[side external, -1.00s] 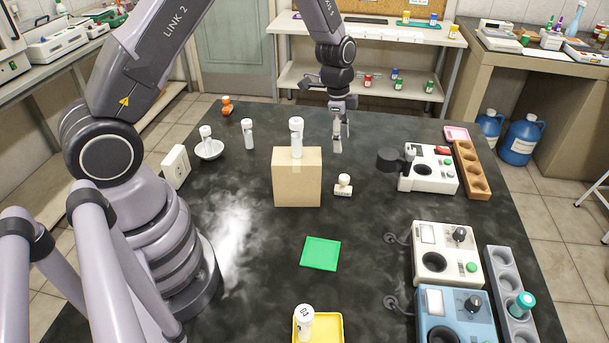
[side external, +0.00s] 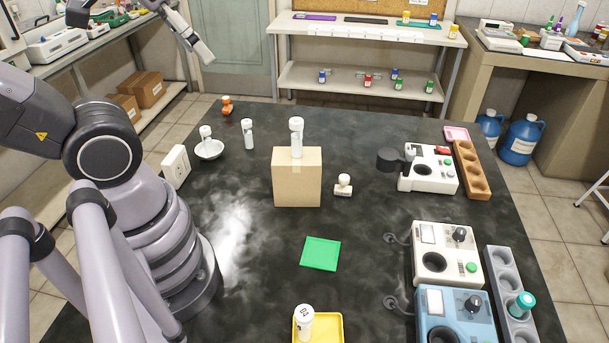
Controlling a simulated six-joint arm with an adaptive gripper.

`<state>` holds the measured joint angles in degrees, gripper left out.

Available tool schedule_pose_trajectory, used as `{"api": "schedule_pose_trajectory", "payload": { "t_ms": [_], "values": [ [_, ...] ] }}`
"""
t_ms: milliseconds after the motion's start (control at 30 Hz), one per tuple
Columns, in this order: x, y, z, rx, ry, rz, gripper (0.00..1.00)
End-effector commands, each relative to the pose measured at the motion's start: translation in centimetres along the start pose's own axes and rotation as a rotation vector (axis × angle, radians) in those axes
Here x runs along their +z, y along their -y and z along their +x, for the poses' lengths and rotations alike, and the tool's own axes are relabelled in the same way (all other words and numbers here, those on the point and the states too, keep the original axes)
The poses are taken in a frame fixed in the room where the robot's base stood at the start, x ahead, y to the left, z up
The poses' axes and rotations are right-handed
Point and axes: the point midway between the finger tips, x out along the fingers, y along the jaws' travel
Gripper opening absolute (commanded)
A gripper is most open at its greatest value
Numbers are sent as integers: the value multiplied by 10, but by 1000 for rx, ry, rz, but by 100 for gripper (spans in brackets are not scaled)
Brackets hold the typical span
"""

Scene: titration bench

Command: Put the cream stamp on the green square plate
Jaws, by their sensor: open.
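The cream stamp (side external: 343,186) stands upright on the dark bench, just right of the cardboard box. It has a rounded knob on top and a small block base with a pale label. The green square plate (side external: 320,253) lies flat and empty on the bench, nearer the camera than the stamp. My gripper (side external: 141,39) is high at the upper left, partly cut off by the top edge. It is open and appears empty, far from both the stamp and the plate.
A cardboard box (side external: 297,182) with a white vial (side external: 296,138) on top stands beside the stamp. A yellow tray (side external: 336,322) holds a vial at the front. White (side external: 448,257) and blue (side external: 452,318) instruments line the right. The bench around the green plate is clear.

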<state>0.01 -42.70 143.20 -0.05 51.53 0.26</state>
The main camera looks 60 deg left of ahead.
Motion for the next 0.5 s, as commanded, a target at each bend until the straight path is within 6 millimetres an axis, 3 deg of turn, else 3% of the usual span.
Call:
{"api": "schedule_pose_trajectory", "payload": {
  "t_ms": [500],
  "values": [
    [-7, 0, 2, 0, 11, -5, 59]
  ]
}}
